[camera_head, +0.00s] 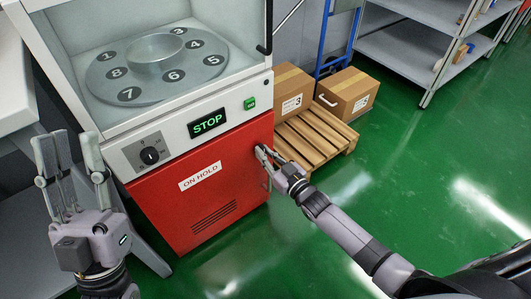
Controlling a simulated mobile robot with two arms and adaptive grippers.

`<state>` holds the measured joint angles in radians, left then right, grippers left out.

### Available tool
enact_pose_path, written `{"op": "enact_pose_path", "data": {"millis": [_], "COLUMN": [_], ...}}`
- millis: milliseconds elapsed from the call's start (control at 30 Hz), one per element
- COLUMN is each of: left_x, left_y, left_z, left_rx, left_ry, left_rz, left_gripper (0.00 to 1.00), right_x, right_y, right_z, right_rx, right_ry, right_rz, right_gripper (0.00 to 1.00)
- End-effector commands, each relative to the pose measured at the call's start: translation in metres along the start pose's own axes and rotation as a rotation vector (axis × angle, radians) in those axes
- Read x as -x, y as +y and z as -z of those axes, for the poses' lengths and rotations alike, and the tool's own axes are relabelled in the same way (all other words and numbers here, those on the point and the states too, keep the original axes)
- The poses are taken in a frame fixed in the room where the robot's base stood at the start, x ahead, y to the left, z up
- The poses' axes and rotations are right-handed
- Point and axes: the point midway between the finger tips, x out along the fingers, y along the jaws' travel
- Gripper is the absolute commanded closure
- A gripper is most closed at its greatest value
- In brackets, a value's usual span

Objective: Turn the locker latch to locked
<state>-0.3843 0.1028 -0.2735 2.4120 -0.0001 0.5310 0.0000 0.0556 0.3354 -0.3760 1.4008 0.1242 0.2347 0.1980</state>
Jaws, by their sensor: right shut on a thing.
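The red locker front (168,215) is the lower part of a white cabinet and carries a white "ON HOLD" sign (200,176). My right gripper (266,163) is at the right side of this red front, with its fingers shut on the locker latch. The fingers and hand hide most of the latch, so I cannot tell which way it points. My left gripper (68,150) is open and empty, with its fingers pointing up, left of the cabinet and apart from it.
Above the red front are a black dial (149,155), a green "STOP" display (208,122) and a green button (250,103). A numbered turntable (115,83) sits inside the cabinet. A wooden pallet (318,140) with cardboard boxes (347,92) stands behind right. Green floor at right is clear.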

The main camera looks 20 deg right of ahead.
Motion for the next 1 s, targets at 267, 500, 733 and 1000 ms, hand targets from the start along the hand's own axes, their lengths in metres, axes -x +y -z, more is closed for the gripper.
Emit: {"op": "enact_pose_path", "data": {"millis": [267, 500, 733, 1000], "left_x": [0.0002, 0.0002, 0.0002, 0.0001], "left_y": [0.0, 0.0001, 0.0001, -0.0003], "left_z": [-0.0001, 0.0001, 0.0003, 0.0002], "left_rx": [0.0, 0.0, 0.0, -0.001], "left_ry": [0.0, 0.0, 0.001, 0.003], "left_rz": [0.0, 0.0, 0.0, 0.0], "left_gripper": [0.69, 0.69, 0.69, 0.69], "right_x": [-0.0008, -0.0008, -0.0008, 0.0006], "right_y": [-0.0007, -0.0005, -0.0003, 0.0], "right_z": [0.0002, 0.0003, 0.0005, 0.0003], "right_rx": [0.004, 0.003, 0.002, 0.002], "right_ry": [0.0, 0.0, 0.001, 0.0], "right_rz": [0.001, 0.001, 0.001, 0.0], "right_gripper": [1.0, 0.74, 0.68, 0.68]}}
